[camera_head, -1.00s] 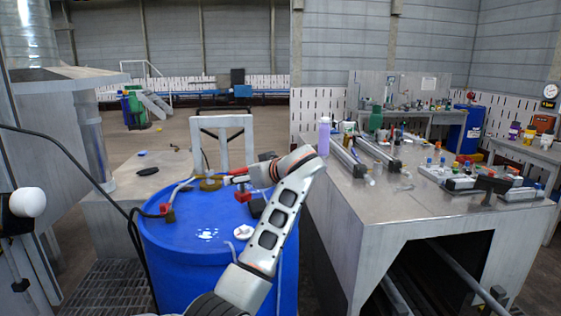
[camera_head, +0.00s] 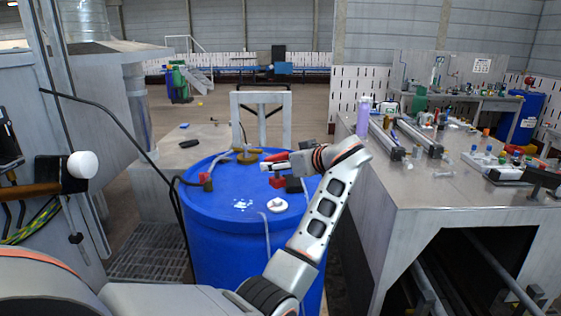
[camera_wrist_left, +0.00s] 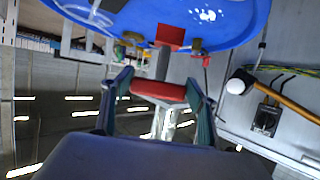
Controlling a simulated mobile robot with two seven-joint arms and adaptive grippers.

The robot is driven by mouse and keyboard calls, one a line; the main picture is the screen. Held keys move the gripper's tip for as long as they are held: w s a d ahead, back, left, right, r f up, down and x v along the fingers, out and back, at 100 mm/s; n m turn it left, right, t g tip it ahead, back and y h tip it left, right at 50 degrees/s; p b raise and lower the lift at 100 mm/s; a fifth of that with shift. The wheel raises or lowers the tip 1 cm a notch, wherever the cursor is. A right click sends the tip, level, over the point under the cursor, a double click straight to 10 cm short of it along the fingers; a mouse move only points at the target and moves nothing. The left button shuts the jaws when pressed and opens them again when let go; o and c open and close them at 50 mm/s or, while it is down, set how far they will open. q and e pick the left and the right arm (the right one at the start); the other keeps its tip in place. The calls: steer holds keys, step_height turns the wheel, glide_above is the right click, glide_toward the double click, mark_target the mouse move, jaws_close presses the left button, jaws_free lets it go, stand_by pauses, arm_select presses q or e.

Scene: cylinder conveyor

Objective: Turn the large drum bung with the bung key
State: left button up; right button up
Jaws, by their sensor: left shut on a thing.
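A blue drum (camera_head: 215,240) stands upright in front of me. On its lid are a white cap (camera_head: 277,204) and a brass-coloured fitting (camera_head: 246,156); I cannot tell which is the large bung. My left gripper (camera_head: 287,164) is above the right part of the lid, pointing left. In the left wrist view the left gripper (camera_wrist_left: 158,90) is shut on a red crossbar of what looks like the bung key (camera_wrist_left: 163,65). A grey shaft runs from the bar toward a red block (camera_wrist_left: 170,37) near the lid. Contact between key and bung is hidden. My right gripper is out of view.
A metal workbench (camera_head: 400,190) with several tools stands close on the right. A red-and-black clamp (camera_head: 206,181) with a black cable sits at the lid's left. A white-headed mallet (camera_head: 82,165) hangs on the left cabinet. A grey frame (camera_head: 235,110) stands behind the drum.

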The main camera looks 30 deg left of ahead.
mark_target(279, 178)
arm_select(q)
steer(key=shift+f+b, duration=0.35)
steer(key=shift+f, duration=0.6)
steer(key=shift+f+b, duration=0.3)
steer(key=shift+f, duration=0.9)
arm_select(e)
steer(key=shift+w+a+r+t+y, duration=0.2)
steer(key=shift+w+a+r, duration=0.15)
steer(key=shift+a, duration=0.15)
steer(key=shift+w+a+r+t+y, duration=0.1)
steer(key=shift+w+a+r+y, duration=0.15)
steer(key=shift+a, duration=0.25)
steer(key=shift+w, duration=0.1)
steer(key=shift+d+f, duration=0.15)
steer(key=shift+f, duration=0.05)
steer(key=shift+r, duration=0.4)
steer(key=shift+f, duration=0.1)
arm_select(q)
steer(key=shift+f, duration=0.4)
